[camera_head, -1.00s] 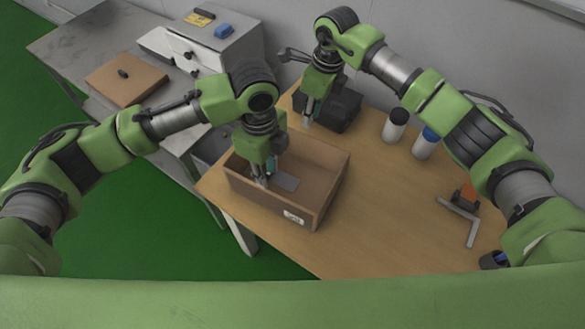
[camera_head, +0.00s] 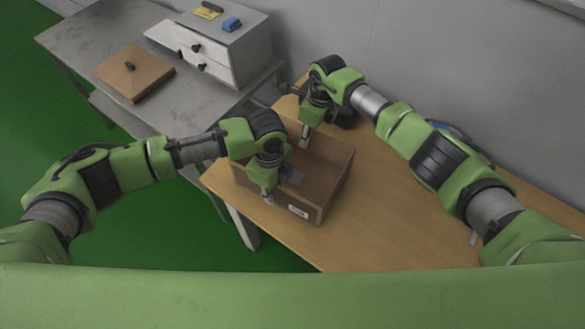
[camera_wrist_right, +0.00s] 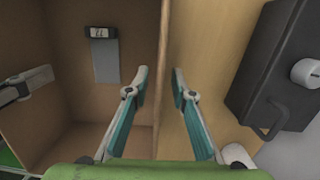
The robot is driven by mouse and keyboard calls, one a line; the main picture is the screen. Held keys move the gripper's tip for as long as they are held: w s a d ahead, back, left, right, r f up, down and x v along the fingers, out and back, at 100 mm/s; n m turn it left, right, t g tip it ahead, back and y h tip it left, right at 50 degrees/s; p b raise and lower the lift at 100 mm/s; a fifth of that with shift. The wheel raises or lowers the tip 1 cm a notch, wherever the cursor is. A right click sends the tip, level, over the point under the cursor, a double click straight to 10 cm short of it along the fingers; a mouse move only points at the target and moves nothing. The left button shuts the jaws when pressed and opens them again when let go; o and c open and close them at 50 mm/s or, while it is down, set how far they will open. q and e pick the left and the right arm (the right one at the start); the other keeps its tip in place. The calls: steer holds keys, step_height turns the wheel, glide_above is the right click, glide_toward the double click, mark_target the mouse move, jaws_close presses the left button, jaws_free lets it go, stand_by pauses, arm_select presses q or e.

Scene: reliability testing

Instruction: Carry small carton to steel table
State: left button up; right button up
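The small carton (camera_head: 335,185) is an open-topped brown box with a white label on its near side. It stands on the wooden table (camera_head: 400,220). My left gripper (camera_head: 267,192) is down at the carton's near wall; one of its fingers reaches inside, in the right wrist view (camera_wrist_right: 25,88). Whether it is shut on that wall is unclear. My right gripper (camera_head: 303,142) is at the far wall. In the right wrist view its fingers (camera_wrist_right: 160,75) are apart, one on each side of the wall. The steel table (camera_head: 90,42) is at the back left.
A flat grey item (camera_wrist_right: 104,60) with a small label lies inside the carton. A black case (camera_wrist_right: 285,75) stands close beyond the far wall. A drawer unit (camera_head: 222,45) and a brown board with a knob (camera_head: 125,80) occupy part of the steel table; bare metal shows around them.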

arm_select(q)
steer(key=shift+f, duration=0.65)
arm_select(e)
steer(key=shift+a+f, duration=0.1)
steer(key=shift+f, duration=0.55)
arm_select(q)
jaws_close()
arm_select(e)
jaws_close()
arm_select(q)
steer(key=shift+r, duration=0.15)
arm_select(e)
steer(key=shift+r, duration=0.15)
